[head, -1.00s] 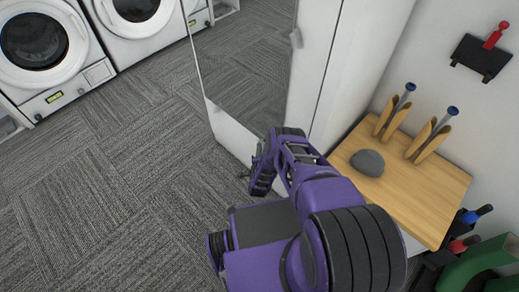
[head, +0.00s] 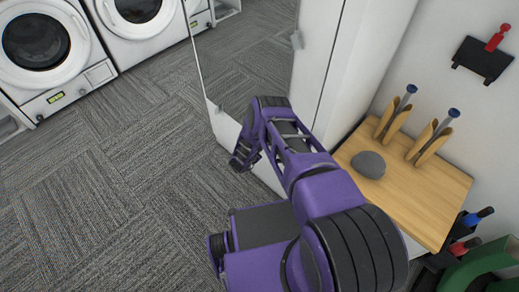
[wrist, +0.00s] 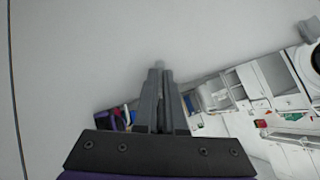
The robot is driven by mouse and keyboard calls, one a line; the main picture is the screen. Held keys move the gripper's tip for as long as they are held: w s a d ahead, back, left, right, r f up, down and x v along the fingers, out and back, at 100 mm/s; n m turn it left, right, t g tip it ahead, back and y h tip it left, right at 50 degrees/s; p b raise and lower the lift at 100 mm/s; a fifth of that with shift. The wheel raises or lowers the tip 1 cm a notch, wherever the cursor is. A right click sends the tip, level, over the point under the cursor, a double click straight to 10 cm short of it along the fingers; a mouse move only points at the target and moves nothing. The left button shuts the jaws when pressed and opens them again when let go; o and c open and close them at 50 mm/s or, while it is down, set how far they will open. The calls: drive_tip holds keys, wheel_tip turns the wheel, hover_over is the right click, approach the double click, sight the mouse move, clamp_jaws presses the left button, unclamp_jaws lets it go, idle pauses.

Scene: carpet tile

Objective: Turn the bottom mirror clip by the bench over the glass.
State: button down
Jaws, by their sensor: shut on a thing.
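The mirror (head: 240,60) is a tall glass panel on the front of a white cabinet (head: 318,60), reflecting the carpet. A small grey clip (head: 296,40) sits at the glass's right edge, higher up. The bottom mirror clip is hidden behind my arm in the head view. My gripper (head: 240,160) is low at the mirror, near its bottom part. In the wrist view my gripper (wrist: 160,95) has its fingers close together, with a small grey piece (wrist: 160,64) at their tips, apparently the bottom clip. Its turn angle cannot be made out.
A wooden bench (head: 425,195) stands at the right with a grey stone (head: 369,165) and two upright wooden holders with blue-topped tools. White washers (head: 40,45) stand at the back left. The carpet floor (head: 100,190) is clear on the left.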

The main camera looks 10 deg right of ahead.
drive_tip(key=shift+w+a+r+n+g+h, duration=0.1)
drive_tip(key=shift+w+n+g+h, duration=0.1)
drive_tip(key=shift+n+g+h, duration=0.4)
drive_tip(key=shift+w+a+n+g+h, duration=0.1)
drive_tip(key=shift+w+n+g+h, duration=0.15)
drive_tip(key=shift+g, duration=0.65)
drive_tip(key=shift+s, duration=0.1)
drive_tip(key=c, duration=1)
unclamp_jaws()
drive_tip(key=shift+d, duration=0.1)
drive_tip(key=p+v, duration=0.3)
drive_tip(key=v, duration=1.4)
drive_tip(key=shift+a+r+p, duration=0.15)
drive_tip(key=shift+a+p, duration=0.05)
drive_tip(key=shift+p, duration=0.15)
drive_tip(key=shift+r, duration=0.1)
